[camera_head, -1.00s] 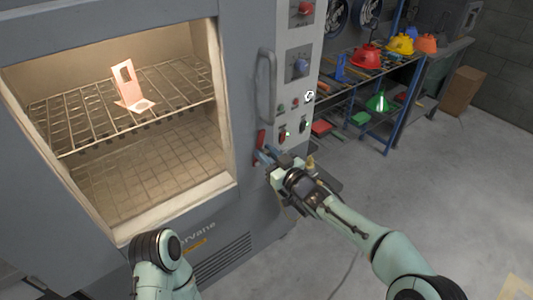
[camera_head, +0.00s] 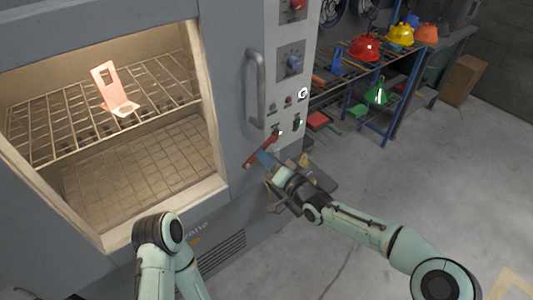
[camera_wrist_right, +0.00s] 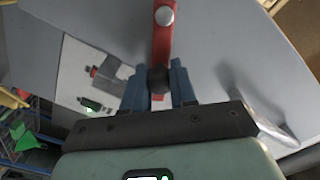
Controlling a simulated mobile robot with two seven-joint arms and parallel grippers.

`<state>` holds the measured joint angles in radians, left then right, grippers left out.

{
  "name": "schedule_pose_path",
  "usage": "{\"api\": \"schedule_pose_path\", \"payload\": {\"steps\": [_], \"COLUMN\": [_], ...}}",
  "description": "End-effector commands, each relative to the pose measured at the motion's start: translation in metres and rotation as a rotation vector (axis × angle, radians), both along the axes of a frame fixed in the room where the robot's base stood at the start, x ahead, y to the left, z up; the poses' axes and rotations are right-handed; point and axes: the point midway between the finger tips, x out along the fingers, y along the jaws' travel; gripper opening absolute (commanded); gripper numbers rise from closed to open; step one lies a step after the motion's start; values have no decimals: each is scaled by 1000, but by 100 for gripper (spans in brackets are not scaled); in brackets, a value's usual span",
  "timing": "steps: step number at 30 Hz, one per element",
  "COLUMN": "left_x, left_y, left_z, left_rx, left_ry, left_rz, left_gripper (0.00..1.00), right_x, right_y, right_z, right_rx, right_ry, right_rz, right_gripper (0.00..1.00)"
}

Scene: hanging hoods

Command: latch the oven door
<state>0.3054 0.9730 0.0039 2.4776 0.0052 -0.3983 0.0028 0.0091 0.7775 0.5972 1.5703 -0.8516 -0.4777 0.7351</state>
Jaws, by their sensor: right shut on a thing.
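The grey oven (camera_head: 225,60) fills the left of the head view. Its lit inside shows through a wide frame, and I cannot tell whether there is glass. A vertical bar handle (camera_head: 255,90) is on its front. Below it, a red latch lever (camera_head: 250,161) slants down to the left. My right gripper (camera_head: 264,160) is at this lever. My left gripper is out of view; only part of that arm shows.
A pink bracket-like piece (camera_head: 113,90) stands on the wire rack (camera_head: 60,125) inside the oven. A control panel (camera_head: 290,80) with knobs and buttons is right of the handle. A blue-framed shelf (camera_head: 388,122) with hard hats stands behind. The floor at right is clear.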

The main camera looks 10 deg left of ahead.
Motion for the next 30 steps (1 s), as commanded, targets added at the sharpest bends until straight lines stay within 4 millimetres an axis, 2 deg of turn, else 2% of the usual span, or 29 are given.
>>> {"api": "schedule_pose_path", "payload": {"steps": [15,30], "left_x": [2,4], "left_y": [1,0], "left_z": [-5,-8], "left_rx": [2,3], "left_ry": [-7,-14], "left_rz": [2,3], "left_gripper": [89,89], "right_x": [3,2], "right_y": [-2,-2], "right_z": [-22,-27], "right_rx": [249,317], "right_ry": [314,404], "right_rz": [-2,0], "right_gripper": [0,0]}}
